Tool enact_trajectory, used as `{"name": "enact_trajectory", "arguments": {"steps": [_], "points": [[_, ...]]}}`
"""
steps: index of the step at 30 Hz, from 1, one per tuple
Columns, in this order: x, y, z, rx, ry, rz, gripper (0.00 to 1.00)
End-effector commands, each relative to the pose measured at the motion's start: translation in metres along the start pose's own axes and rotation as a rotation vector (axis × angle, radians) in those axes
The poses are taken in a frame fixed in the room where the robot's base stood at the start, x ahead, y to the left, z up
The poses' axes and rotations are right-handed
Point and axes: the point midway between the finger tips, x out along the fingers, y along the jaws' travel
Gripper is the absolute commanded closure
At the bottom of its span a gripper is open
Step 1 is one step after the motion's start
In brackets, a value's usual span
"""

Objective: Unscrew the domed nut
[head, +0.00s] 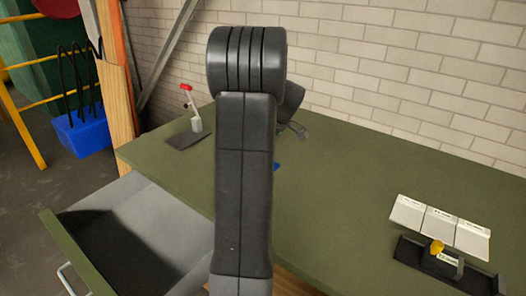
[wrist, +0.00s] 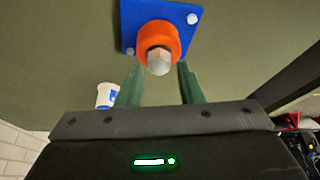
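The domed nut (wrist: 159,62) is silver-grey and sits in an orange round collar (wrist: 158,38) on a blue square plate (wrist: 188,19) with light bolt holes. In the wrist view, my gripper (wrist: 160,66) has its two green fingers apart, one on each side of the nut near the tips. Gaps show between the nut and both fingers. In the head view, my dark arm hides the nut and most of the plate; only a small blue edge (head: 277,166) shows. The gripper fingers cannot be seen there.
The plate is on a green bench (head: 340,190). A white and blue cup (wrist: 107,95) stands near the left finger. A red-handled lever (head: 193,112) stands at the back left. White cards (head: 440,226) and a yellow-knobbed device (head: 437,248) are at right. A drawer (head: 150,225) is open.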

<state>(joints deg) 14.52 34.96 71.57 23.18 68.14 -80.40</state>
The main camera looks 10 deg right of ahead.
Motion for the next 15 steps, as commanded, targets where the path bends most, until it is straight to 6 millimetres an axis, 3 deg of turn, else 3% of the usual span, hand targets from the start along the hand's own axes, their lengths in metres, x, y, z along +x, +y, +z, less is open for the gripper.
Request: {"name": "enact_trajectory", "arguments": {"steps": [9, 15], "points": [[0.0001, -0.0002, -0.0001, 0.019, 0.000, 0.008, 0.66], [0.0008, -0.0010, -0.0004, 0.191, 0.000, 0.080, 0.66]]}}
